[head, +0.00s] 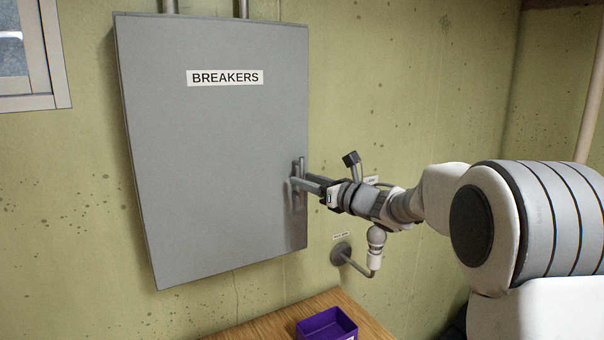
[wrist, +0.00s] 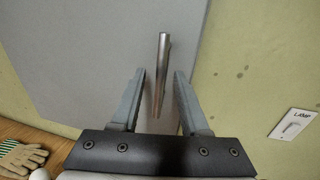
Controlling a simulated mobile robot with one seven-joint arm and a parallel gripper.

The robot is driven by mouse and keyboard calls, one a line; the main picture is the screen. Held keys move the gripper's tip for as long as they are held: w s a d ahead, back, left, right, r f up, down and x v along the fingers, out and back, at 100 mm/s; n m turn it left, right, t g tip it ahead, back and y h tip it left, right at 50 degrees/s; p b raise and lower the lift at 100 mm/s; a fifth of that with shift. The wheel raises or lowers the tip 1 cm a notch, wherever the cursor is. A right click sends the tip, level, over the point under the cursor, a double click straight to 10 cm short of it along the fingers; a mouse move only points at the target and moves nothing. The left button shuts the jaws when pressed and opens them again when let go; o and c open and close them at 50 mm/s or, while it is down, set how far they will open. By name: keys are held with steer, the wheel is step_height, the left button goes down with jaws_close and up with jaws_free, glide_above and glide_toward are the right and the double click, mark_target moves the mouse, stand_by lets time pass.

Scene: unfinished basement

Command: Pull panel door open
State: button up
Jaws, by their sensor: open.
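The grey panel door (head: 212,150) with a "BREAKERS" label hangs on the wall and looks shut. Its upright metal bar handle (head: 302,178) is at the door's right edge. In the wrist view the handle (wrist: 160,75) stands between the two fingers of my gripper (wrist: 158,92), with a gap on both sides. My gripper (head: 306,184) is open at the handle, reaching in from the right. In the head view the fingers partly cover the handle. I cannot tell whether a finger touches it there.
A wooden table (head: 368,324) with a purple bin (head: 327,325) stands below. A wall lamp (head: 375,245) juts out under my arm. A LAMP switch (wrist: 294,124) is right of the door. A glove (wrist: 22,156) lies at lower left in the wrist view.

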steer(key=shift+x, duration=1.05)
jaws_close()
stand_by(0.7)
